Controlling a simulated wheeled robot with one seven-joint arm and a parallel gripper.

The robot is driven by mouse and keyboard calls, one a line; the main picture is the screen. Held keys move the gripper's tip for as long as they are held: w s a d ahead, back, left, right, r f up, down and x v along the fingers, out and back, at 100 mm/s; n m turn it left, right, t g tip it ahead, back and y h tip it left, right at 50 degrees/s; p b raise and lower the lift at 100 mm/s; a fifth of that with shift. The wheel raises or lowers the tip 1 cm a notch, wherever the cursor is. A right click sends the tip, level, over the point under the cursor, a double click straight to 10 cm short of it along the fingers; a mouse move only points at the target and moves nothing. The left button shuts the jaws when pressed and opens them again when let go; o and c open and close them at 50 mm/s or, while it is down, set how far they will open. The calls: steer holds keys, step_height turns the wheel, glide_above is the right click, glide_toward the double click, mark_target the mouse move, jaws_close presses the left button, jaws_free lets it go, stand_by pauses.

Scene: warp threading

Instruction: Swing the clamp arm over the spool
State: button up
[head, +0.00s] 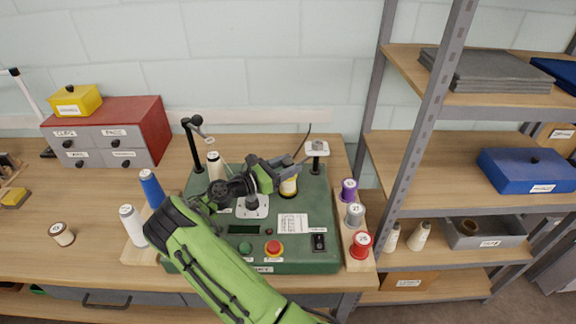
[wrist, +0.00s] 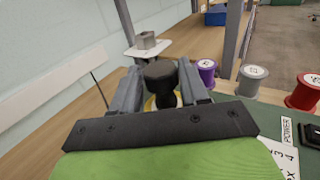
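In the head view a dark post with a short bent arm (head: 196,126), which looks like the clamp arm, stands at the back left of the green machine (head: 320,255). A cream cone spool (head: 214,166) stands just right of and below the arm's tip. My gripper (head: 293,164) is over the machine's back right, at a yellow and white container (head: 289,187). In the wrist view a black round cap (wrist: 160,76) sits between my gripper's (wrist: 162,82) grey fingers, with yellow below it. I cannot tell whether the fingers press on it.
A white plate (head: 317,151) on a post is close behind my gripper. Purple (head: 349,188), grey and red spools (head: 360,244) stand on a rack at the right. Blue and white cones stand at the left. Metal shelving (head: 432,110) rises at the right.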

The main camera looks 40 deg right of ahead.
steer(key=shift+o, duration=1)
steer(key=shift+w, duration=0.1)
steer(key=v, duration=1.5)
steer(key=shift+a, duration=0.4)
